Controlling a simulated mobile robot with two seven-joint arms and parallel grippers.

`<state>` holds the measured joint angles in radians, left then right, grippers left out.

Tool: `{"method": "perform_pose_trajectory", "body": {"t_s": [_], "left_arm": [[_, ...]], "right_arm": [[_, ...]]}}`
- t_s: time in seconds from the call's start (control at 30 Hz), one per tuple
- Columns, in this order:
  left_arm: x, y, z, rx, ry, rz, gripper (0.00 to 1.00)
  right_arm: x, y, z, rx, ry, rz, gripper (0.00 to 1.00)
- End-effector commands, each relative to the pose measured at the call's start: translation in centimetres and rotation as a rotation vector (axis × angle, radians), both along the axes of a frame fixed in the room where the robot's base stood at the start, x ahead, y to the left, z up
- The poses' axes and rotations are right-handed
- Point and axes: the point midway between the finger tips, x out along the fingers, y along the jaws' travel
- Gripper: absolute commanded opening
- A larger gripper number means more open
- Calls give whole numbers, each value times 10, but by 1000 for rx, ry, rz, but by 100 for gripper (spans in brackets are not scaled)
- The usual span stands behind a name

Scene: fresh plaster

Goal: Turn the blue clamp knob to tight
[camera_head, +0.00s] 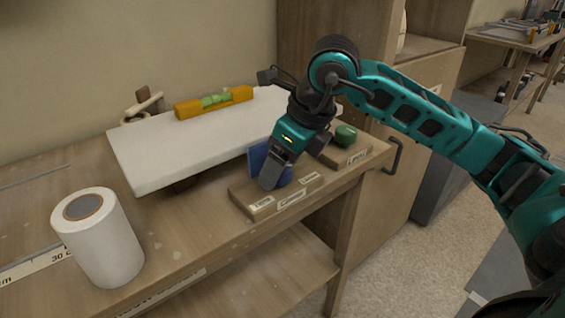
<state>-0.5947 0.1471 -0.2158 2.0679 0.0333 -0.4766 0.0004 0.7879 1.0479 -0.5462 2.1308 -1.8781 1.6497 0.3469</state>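The blue clamp knob (257,158) stands on a wooden base (243,197) at the bench's front edge. Small pale labels sit on the base, too small to read surely. My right gripper (270,184) points down at the blue knob from above and hides much of it. Blue shows on both sides of the near finger. The far finger is hidden, so I cannot tell whether the gripper is closed on the knob. My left gripper is out of view.
A green knob (345,134) on a second labelled base stands just right. A white board (190,145) with a yellow level (190,108) on it lies behind. A white roll (105,245) stands at the front left. A cabinet (420,95) is behind my arm.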

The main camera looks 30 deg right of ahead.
Motion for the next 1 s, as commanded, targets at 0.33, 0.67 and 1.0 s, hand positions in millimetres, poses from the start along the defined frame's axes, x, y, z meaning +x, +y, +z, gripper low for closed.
{"method": "perform_pose_trajectory", "body": {"t_s": [0.33, 0.67, 1.0], "left_arm": [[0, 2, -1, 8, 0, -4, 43], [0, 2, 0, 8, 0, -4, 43], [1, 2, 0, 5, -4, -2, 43]], "right_arm": [[0, 0, 0, 1, 0, 0, 58], [0, 0, 0, 1, 0, 0, 27], [0, 0, 0, 0, 1, -28, 20]]}}
